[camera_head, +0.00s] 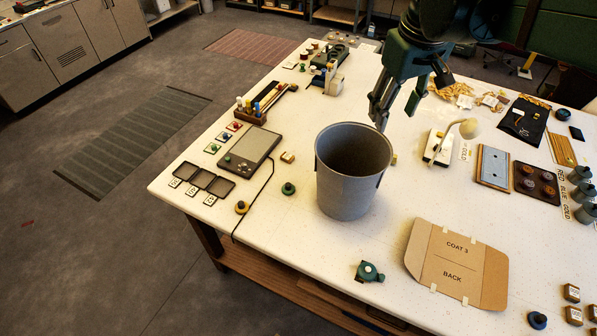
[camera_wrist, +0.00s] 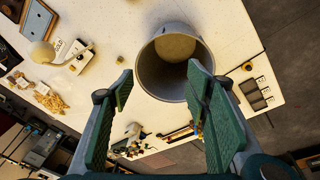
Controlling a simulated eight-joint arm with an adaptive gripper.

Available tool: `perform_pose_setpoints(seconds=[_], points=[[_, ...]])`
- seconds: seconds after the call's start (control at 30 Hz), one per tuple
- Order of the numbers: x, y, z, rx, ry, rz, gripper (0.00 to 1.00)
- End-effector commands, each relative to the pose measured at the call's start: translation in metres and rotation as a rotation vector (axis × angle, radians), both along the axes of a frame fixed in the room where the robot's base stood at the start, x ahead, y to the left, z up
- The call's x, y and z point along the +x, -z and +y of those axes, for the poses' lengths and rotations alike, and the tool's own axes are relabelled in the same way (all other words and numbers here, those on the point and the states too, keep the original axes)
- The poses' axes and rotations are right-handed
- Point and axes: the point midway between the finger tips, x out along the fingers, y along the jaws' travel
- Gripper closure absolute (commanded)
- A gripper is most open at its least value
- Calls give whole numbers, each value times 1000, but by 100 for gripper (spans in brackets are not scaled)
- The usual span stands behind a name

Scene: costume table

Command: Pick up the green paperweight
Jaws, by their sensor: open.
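A small dark green knobbed piece (camera_head: 288,188), which looks like the green paperweight, stands on the table just left of the grey bin (camera_head: 345,190) in the head view. I cannot make it out in the wrist view, where the bin and my right-hand finger cover much of that side. My gripper (camera_head: 394,112) is open and empty, above the table behind and right of the bin's rim. In the wrist view its green-padded fingers (camera_wrist: 160,85) are spread wide, with the bin (camera_wrist: 172,68) beyond them.
The tall open bin stands close beside the green piece. A black tablet (camera_head: 249,149) and its cable lie to the left, near a yellow knobbed piece (camera_head: 241,207). A teal object (camera_head: 369,271) and a cardboard sheet (camera_head: 456,263) lie in front. The front left tabletop is mostly clear.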

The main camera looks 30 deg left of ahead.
Motion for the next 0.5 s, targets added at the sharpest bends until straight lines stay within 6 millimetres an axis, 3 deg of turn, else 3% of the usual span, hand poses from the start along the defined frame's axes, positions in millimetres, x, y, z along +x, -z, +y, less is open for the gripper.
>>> perform_pose_setpoints(seconds=[0.5], points=[[18, 21, 133, -94, -247, 103, 53]])
